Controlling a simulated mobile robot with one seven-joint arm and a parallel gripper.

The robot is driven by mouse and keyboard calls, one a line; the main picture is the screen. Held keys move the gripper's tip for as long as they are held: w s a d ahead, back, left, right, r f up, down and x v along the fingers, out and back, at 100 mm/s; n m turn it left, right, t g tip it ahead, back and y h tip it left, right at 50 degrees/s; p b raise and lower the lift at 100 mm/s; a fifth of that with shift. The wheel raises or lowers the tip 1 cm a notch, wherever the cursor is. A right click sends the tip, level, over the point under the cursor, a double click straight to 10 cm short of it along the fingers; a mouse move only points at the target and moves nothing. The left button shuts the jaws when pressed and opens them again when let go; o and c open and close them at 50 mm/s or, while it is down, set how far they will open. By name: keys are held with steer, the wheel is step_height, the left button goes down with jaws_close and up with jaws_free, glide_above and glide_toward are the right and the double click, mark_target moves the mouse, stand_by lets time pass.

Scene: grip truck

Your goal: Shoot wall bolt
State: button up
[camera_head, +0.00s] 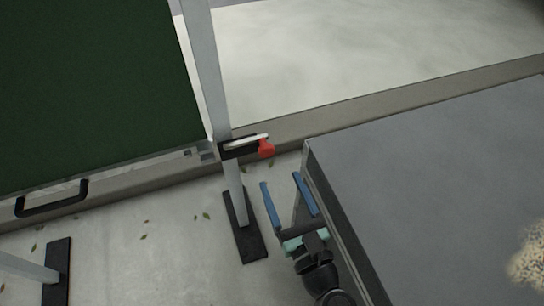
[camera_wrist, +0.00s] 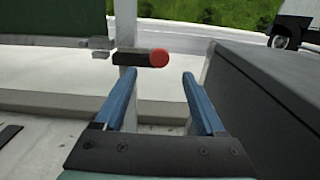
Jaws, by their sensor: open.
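The bolt has a red knob (camera_head: 266,149) at the right end of a pale rod on a dark bracket (camera_head: 238,149), fixed to an upright grey post (camera_head: 211,80). In the wrist view the red knob (camera_wrist: 159,57) faces me, above and between my blue fingertips and farther off. My gripper (camera_head: 281,181) is open and empty, below and slightly right of the knob, apart from it. Its two blue fingers also show in the wrist view (camera_wrist: 159,78). A dark green panel (camera_head: 90,80) lies left of the post, with a small latch part (camera_head: 207,153) at its lower right corner.
A large grey box (camera_head: 440,180) stands close on the right of my gripper. The post has a dark foot (camera_head: 245,228). A black handle (camera_head: 50,199) is at the panel's lower edge. Pale floor with scattered leaves lies between.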

mark_target(268, 153)
steer(key=b+x, duration=0.1)
steer(key=x, duration=0.7)
steer(key=shift+w+a+b, duration=0.1)
steer(key=shift+w+b, duration=0.2)
jaws_close()
stand_by(1.0)
